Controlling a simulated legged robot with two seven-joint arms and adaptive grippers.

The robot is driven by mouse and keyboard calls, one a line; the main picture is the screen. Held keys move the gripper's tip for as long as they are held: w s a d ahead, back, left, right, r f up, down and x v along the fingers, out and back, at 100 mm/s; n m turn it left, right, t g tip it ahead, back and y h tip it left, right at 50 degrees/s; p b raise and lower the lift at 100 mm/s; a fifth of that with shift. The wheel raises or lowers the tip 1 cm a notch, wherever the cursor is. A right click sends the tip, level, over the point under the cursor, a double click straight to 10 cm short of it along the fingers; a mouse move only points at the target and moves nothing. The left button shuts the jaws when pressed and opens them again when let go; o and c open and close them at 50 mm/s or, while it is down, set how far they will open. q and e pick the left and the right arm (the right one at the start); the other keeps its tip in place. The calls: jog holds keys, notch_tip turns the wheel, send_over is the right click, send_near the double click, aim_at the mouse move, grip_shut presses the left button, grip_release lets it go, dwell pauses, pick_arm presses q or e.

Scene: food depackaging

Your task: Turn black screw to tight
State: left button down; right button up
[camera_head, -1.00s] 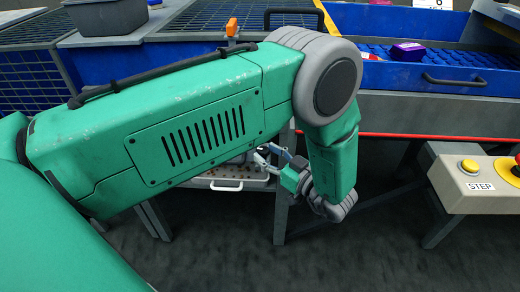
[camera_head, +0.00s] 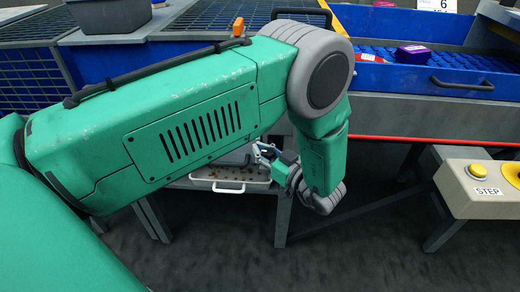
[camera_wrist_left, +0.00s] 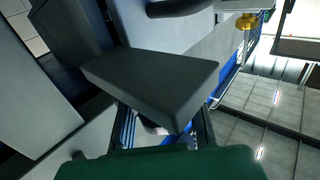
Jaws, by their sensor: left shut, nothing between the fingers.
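My left gripper (camera_head: 263,152) is low in the middle of the head view, beyond my green forearm. It is shut and empty, close above the right side of a shallow white tray. I cannot pick out the black screw for certain in either view. In the left wrist view a dark grey block (camera_wrist_left: 150,85) fills the middle. I cannot tell whether it is part of the gripper or of the machine. My right gripper is not in view.
The white tray (camera_head: 230,187) holds small brown bits under the machine. A blue bin (camera_head: 400,75) stands at the upper right. A control box (camera_head: 478,193) with a yellow STEP button is at the right. An orange knob (camera_head: 238,27) shows behind my arm. Dark floor lies open below.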

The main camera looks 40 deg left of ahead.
pick_arm(q)
jog(key=shift+d, duration=0.3)
